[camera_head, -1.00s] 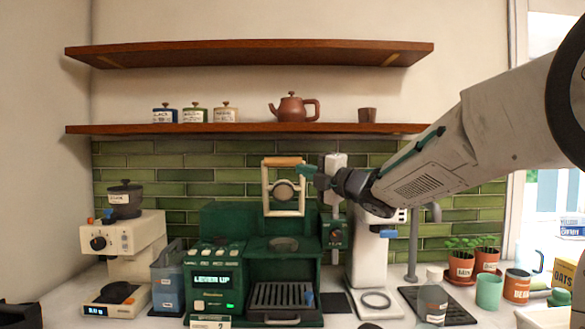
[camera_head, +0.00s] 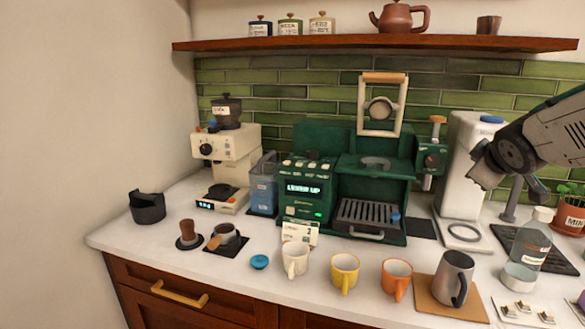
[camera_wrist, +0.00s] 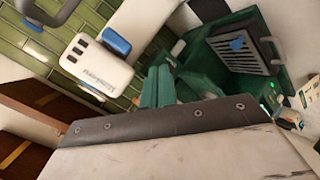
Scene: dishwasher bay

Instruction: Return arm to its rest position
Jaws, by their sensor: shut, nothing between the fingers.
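In the head view I cannot make the fingers out clearly. The wrist end hangs above the counter, apart from the mugs. The espresso machine's wood-topped lever (camera_head: 383,78) stands up, and its display reads LEVER UP.
White (camera_head: 295,260), yellow (camera_head: 345,272), orange (camera_head: 397,279) and grey (camera_head: 455,278) mugs line the counter front. A clear bottle (camera_head: 532,245) stands below the arm. A shelf (camera_head: 370,43) with jars and a teapot runs above.

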